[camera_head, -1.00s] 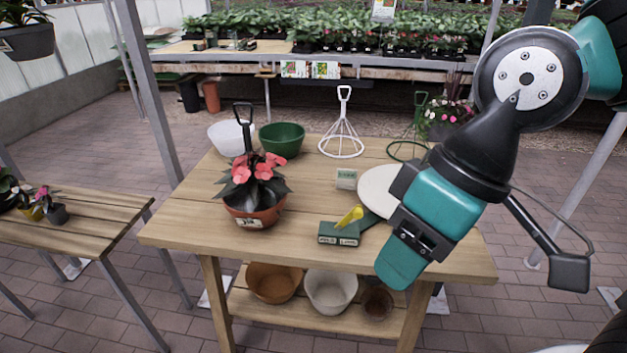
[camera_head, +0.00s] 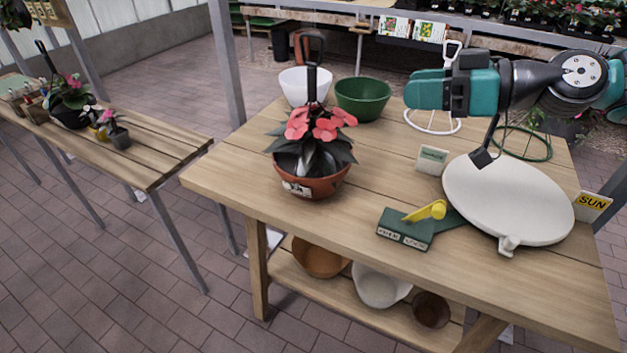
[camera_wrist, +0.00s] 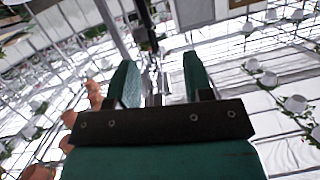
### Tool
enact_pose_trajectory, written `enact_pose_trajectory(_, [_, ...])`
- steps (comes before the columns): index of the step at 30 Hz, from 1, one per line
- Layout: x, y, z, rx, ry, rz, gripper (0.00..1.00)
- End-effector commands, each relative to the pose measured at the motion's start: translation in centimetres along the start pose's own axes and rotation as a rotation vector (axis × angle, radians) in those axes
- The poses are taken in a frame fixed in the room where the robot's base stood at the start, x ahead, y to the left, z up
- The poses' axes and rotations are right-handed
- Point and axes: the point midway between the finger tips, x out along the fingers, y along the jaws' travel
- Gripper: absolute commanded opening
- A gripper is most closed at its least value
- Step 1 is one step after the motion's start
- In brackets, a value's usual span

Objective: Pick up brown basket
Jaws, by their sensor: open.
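A brown basket (camera_head: 325,188) with pink-red flowers, dark leaves and a tall black hanger stands upright on the wooden table in the head view. A plain brown bowl (camera_head: 318,258) sits on the shelf below, partly hidden by the table top. My gripper (camera_head: 412,86) is raised above the right part of the table, pointing left. It is apart from the flowering basket, above and to its right. In the wrist view my gripper (camera_wrist: 160,82) shows two green fingers spread apart with nothing between them. Neither brown container can be made out there.
A white bowl (camera_head: 294,84) and a green bowl (camera_head: 363,99) stand behind the flowering basket. A green block with a yellow lever (camera_head: 405,228) and a white round plate (camera_head: 510,195) lie to its right. A plant bench (camera_head: 150,170) stands left, with open floor between.

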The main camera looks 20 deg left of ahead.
Motion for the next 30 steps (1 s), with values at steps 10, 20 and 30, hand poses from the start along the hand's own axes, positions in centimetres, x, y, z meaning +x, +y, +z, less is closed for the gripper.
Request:
enact_pose_trajectory(10, [2.6, 4.1, 1.6, -0.116, 0.243, -0.009, 0.47])
enact_pose_trajectory(20, [9.6, 3.8, -0.2, -0.116, 0.242, -0.011, 0.47])
enact_pose_trajectory(30, [13.6, 3.8, -0.9, -0.114, 0.241, -0.007, 0.47])
